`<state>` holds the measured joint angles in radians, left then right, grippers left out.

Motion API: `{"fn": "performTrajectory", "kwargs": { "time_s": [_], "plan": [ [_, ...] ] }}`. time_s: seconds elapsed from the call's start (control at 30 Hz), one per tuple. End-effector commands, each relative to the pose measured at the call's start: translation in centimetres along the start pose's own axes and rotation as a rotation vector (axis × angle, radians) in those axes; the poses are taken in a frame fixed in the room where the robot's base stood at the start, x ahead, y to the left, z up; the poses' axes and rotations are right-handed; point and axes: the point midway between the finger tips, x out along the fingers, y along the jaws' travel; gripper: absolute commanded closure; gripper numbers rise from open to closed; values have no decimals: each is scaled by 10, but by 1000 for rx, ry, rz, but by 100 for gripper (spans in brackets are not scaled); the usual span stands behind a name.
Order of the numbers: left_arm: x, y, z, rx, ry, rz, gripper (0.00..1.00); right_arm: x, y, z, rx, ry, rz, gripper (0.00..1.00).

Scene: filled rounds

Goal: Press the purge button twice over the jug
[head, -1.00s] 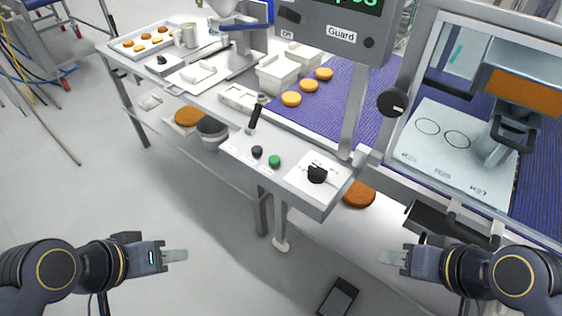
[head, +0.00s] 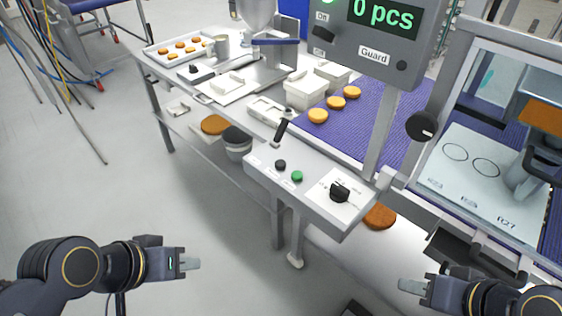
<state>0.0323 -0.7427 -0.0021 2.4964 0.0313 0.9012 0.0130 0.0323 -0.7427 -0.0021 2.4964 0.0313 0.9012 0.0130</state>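A grey metal jug (head: 221,46) stands at the far left end of the bench, beside a tray of rounds. A small dark box with a knob or button on top (head: 196,71) lies on the bench in front of the filling machine (head: 262,62). The control panel nearer me has a black button (head: 280,165) and a green button (head: 297,176); their labels are too small to read. I cannot tell which button is purge. My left gripper (head: 190,264) and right gripper (head: 413,287) are over the floor in front of the bench, far from these, holding nothing visible.
A lever (head: 280,131) and a rotary knob (head: 340,193) stand up from the control panel. The display (head: 385,18) reads 0 pcs. A guarded station (head: 480,165) stands at the right.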

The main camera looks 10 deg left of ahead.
Motion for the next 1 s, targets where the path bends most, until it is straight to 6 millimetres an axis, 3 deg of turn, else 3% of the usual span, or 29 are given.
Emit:
{"fn": "performTrajectory", "kwargs": {
  "time_s": [0.13,1.0],
  "plan": [
    [0,0,0,0,0,0,100,0,0,0,0,0,0,62],
    [0,0,0,0,0,0,100,0,0,0,0,0,0,62]
  ]
}}
